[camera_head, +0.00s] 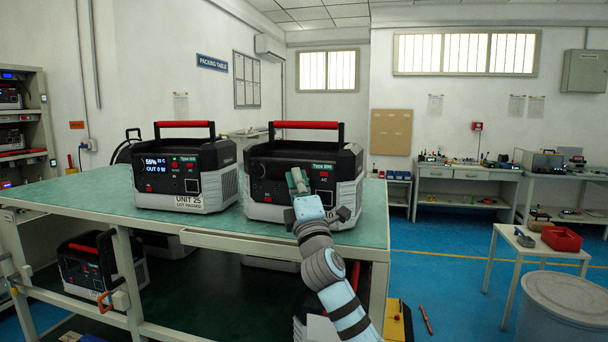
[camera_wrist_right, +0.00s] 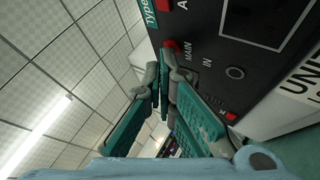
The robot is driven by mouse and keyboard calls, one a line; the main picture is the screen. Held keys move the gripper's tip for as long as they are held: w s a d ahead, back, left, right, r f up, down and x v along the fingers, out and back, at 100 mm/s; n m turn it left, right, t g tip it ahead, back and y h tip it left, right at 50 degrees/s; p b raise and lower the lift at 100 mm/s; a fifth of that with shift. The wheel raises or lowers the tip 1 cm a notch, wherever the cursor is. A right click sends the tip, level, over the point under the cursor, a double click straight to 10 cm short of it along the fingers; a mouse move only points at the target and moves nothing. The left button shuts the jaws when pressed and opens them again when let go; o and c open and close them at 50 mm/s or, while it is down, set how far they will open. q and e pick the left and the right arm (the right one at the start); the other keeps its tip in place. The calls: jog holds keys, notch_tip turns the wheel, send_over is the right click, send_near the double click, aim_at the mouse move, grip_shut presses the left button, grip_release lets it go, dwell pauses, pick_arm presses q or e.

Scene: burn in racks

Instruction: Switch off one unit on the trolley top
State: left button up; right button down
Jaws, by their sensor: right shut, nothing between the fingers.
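Two black-and-grey power units with red handles stand on the green trolley top (camera_head: 110,200). The left unit (camera_head: 160,185) has a lit display reading 55% and OUT 0 W, and a label UNIT 25. The right unit (camera_head: 345,195) shows no lit display; my right arm covers part of its front. My right gripper (camera_head: 297,180) is shut and empty at that front panel. In the right wrist view its closed fingertips (camera_wrist_right: 167,70) are close to the red MAIN switch (camera_wrist_right: 170,44); I cannot tell whether they touch it. The panel's screen there (camera_wrist_right: 268,18) is dark. My left gripper is not in view.
More units sit on the trolley's lower shelf, one with a red handle (camera_head: 85,265). A rack with units (camera_head: 20,130) stands at the left. A small table with a red bin (camera_head: 561,238) and a grey barrel (camera_head: 565,305) stand at the right.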

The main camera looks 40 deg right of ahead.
jog(key=shift+a, duration=0.1)
jog(key=shift+s+a, duration=0.35)
jog(key=shift+a, duration=0.1)
jog(key=s+a+p, duration=0.3)
jog(key=a, duration=0.2)
jog(key=shift+a, duration=0.15)
dwell(0.4)
